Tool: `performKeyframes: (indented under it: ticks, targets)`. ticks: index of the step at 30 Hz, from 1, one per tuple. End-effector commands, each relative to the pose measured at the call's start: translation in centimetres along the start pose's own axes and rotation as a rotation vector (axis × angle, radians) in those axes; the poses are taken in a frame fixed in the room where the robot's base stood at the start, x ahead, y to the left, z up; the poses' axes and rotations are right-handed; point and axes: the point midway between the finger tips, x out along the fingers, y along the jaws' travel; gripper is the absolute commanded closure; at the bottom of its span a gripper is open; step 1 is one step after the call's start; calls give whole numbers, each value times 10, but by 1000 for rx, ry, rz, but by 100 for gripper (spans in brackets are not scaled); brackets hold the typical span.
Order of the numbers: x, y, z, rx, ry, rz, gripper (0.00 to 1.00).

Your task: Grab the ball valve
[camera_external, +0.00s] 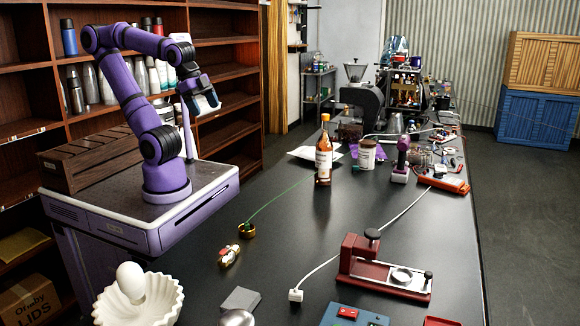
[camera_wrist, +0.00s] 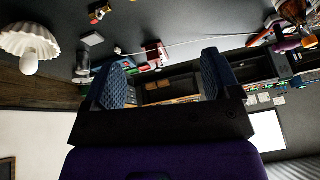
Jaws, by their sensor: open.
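The ball valve (camera_external: 229,256), a small brass-coloured piece with red on it, lies on the black table near its left edge. It also shows small near the top of the wrist view (camera_wrist: 99,15), away from the fingers. My gripper (camera_external: 204,103) is raised above my purple base, up and to the left of the valve in the external view. In the wrist view my gripper (camera_wrist: 166,78) shows two blue textured finger pads spread apart with nothing between them.
A brass ring-like piece (camera_external: 247,230) with a green line lies just behind the valve. A white fluted bowl (camera_external: 168,300), a grey block (camera_external: 240,299) and a white plug (camera_external: 295,295) are nearby. A red press (camera_external: 385,270) and a bottle (camera_external: 324,160) stand farther off.

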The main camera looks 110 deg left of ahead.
Motion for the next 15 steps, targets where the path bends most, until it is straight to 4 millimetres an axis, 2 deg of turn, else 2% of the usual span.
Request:
performKeyframes:
  ticks: [8, 15]
  targets:
    - [50, 18, -44, 487, -130, -93, 17]
    - [100, 53, -77, 954, -219, -141, 17]
